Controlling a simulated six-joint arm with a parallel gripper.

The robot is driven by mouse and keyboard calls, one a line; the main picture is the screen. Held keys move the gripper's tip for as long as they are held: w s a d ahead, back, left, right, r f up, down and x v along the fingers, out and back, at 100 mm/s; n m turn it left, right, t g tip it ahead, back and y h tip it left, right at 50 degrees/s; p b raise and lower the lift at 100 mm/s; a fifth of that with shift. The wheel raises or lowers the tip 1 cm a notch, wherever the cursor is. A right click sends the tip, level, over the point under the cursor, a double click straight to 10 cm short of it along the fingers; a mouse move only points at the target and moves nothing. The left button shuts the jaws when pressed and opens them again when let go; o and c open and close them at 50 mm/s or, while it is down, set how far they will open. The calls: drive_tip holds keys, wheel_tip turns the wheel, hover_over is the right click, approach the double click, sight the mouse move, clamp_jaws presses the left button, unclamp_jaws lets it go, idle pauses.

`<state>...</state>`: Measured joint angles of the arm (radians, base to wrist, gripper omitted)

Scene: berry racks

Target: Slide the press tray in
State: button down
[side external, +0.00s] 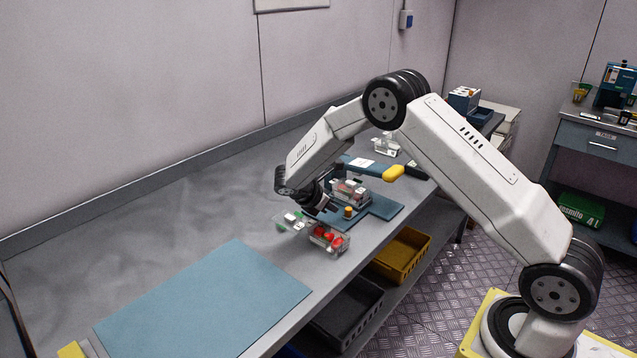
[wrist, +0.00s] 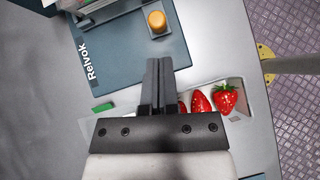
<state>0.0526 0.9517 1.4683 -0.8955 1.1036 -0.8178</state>
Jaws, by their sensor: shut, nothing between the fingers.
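The press stands on a blue base plate (side external: 378,207), with a lever ending in a yellow handle (side external: 393,173). A clear container (side external: 350,192) with red and white contents sits in the press. An orange knob (side external: 348,212) stands at the base's near side; in the wrist view it is an orange cylinder (wrist: 157,21) on a small dark plate, which may be the tray's front. How far the tray is in, I cannot tell. My gripper (side external: 328,207) is shut and empty, its fingertips (wrist: 158,62) pointing toward the knob and apart from it.
An open clear punnet (side external: 330,239) with strawberries (wrist: 226,98) lies beside my gripper near the bench's front edge, its lid spread left. A blue mat (side external: 205,305) lies empty at front left. A yellow bin (side external: 402,255) sits below the bench. The bench's back left is clear.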

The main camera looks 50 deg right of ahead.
sight(357, 207)
drive_tip(key=shift+x, duration=2.05)
drive_tip(key=shift+d, duration=2.6)
drive_tip(key=shift+r, duration=0.1)
drive_tip(key=v, duration=1)
drive_tip(key=shift+a, duration=0.3)
drive_tip(key=s+a+r+m+t+y, duration=0.1)
drive_tip(key=s+a+m+t+y, duration=0.1)
drive_tip(key=s+a+m+y, duration=0.2)
drive_tip(key=s+a+r+m+t+y, duration=0.2)
drive_tip(key=s+a+m+y, duration=0.2)
drive_tip(key=s+a+m, duration=0.7)
drive_tip(key=s, duration=0.7)
drive_tip(key=shift+a+t+y, duration=0.25)
drive_tip(key=shift+t+y, duration=0.05)
drive_tip(key=shift+y, duration=0.1)
